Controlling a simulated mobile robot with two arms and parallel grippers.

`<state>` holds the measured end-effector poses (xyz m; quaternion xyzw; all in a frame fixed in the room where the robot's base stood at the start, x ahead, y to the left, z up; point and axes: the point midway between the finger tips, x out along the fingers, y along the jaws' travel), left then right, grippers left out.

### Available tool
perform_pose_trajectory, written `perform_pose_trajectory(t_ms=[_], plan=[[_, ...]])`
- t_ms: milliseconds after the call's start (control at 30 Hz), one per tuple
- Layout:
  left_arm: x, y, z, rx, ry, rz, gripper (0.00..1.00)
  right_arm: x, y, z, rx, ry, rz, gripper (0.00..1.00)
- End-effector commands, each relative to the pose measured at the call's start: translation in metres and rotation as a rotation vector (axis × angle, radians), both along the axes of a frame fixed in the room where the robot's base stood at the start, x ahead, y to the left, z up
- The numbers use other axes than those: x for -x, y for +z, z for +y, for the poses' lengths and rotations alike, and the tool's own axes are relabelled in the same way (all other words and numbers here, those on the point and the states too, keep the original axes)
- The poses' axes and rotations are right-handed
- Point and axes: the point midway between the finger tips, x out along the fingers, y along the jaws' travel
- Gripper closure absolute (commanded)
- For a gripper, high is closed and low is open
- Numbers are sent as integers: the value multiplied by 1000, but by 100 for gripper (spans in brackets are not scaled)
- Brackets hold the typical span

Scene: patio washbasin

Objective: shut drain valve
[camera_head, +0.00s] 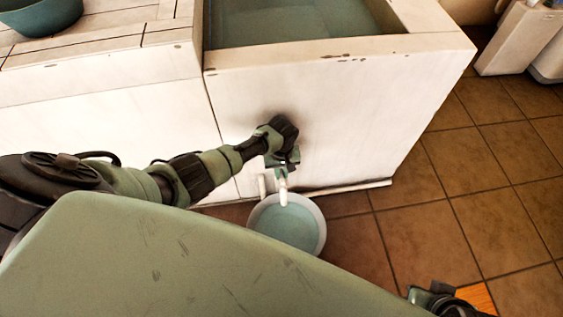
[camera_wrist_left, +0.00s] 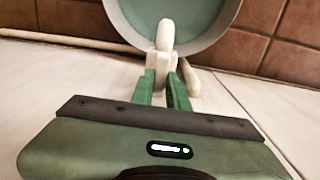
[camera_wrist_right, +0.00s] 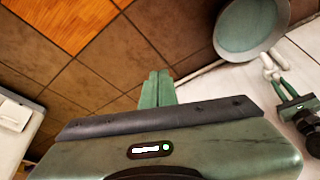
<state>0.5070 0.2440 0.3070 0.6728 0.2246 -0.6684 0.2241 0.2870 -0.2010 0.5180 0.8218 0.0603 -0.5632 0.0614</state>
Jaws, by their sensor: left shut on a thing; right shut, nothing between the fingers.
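The white drain valve (camera_head: 282,186) sticks out low on the front of the washbasin (camera_head: 340,110). My left gripper (camera_head: 285,165) is shut on the valve, with a green finger on each side of its body. In the left wrist view the valve's spout (camera_wrist_left: 165,36) points toward the bucket, and a short white lever (camera_wrist_left: 190,78) shows beside the right finger. Whether the lever is turned open or shut is not clear. My right gripper (camera_wrist_right: 157,89) is shut and empty above the floor, away from the valve. It shows partly at the head view's bottom edge (camera_head: 436,292).
A pale bucket (camera_head: 319,221) with bluish water stands under the spout. A white pipe (camera_head: 350,186) runs along the basin's foot. An orange board (camera_wrist_right: 75,20) lies on the tiles. A blue bowl (camera_head: 42,22) sits on the counter.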

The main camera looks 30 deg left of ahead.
Motion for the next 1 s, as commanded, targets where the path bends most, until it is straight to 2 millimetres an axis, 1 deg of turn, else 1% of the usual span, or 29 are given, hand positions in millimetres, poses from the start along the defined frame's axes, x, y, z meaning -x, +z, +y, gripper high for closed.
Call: perform_pose_trajectory(t_ms=[33, 133, 367, 400, 433, 467, 733, 800, 867, 967, 1000], plan=[[1, 2, -9, 17, -11, 2, 100, 4, 0, -1, 3, -2, 16, 100], [2, 0, -9, 16, -20, 4, 100, 7, -1, -2, 7, -3, 30, 100], [3, -1, -9, 14, -21, 9, 100, 7, -1, -2, 7, -3, 29, 100], [4, -1, -9, 14, -20, 9, 76, 7, -1, -2, 6, -3, 28, 100], [4, -1, -9, 15, -20, 10, 68, 7, -1, -2, 6, -3, 28, 100], [4, -1, -9, 14, -20, 10, 63, 7, -1, -2, 6, -3, 28, 100], [3, -1, -5, 7, -16, 8, 63, 7, -1, -2, 6, -3, 28, 100], [3, 1, -4, 7, -16, 7, 63, 7, 1, -2, 6, -3, 28, 100], [3, 7, -4, 6, -16, 8, 63, 7, 4, -2, 7, -3, 30, 100], [3, 23, -4, 7, -17, 6, 63, 9, 14, -2, 8, -3, 40, 100], [3, 32, -5, 7, -17, 6, 63, 11, 18, -3, 10, -3, 49, 100]])
